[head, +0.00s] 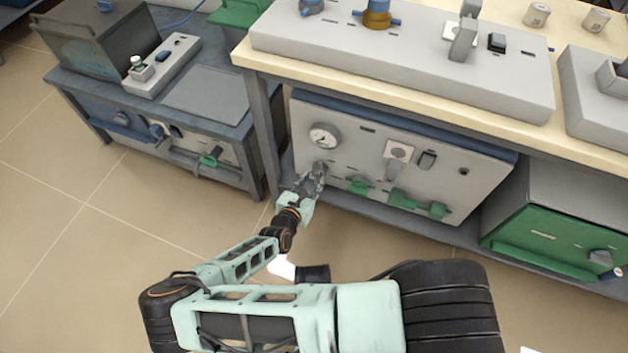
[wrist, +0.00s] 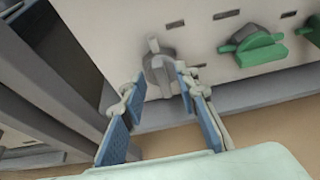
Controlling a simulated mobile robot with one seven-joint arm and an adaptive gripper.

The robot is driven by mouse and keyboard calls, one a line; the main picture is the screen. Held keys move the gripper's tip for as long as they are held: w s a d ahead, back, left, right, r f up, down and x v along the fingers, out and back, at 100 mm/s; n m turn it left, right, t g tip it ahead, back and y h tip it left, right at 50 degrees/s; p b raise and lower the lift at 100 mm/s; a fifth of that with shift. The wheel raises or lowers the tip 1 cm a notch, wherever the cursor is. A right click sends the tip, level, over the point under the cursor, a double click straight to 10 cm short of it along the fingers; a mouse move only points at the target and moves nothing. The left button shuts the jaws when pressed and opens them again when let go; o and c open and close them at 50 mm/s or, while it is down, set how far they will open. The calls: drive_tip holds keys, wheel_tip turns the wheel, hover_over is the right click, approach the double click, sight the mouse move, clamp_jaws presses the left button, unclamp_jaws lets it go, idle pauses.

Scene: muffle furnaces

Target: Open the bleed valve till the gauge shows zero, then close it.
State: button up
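The gauge (head: 323,136) is a round white dial at the upper left of the grey front panel in the head view. Its needle is too small to read surely. Below it is a grey valve knob with a small upright tab, seen in the wrist view (wrist: 157,68); my gripper mostly hides it in the head view. I cannot read which valve it is. My gripper (head: 314,180) is open, with blue-padded fingers on either side of the knob in the wrist view. The right finger looks close to the knob; contact cannot be told.
A grey table leg (wrist: 45,75) stands close left of my gripper. The pale tabletop (head: 400,98) overhangs the panel. The floor in front is clear.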

drive_tip(key=shift+x, duration=0.75)
clamp_jaws()
drive_tip(key=shift+f+b, duration=0.1)
drive_tip(key=shift+b, duration=0.4)
drive_tip(key=n+h+b, duration=0.2)
drive_tip(key=n, duration=0.2)
drive_tip(key=a+f+n+h+b, duration=0.1)
drive_tip(key=n+h+b, duration=0.1)
drive_tip(key=n+h, duration=0.1)
drive_tip(key=a+f+n+h+b, duration=0.1)
drive_tip(key=n+h+b, duration=0.1)
drive_tip(key=n, duration=0.4)
drive_tip(key=shift+w+a+f+h, duration=0.2)
drive_tip(key=shift+w+h, duration=0.1)
drive_tip(key=shift+w, duration=0.05)
drive_tip(key=shift+n, duration=0.3)
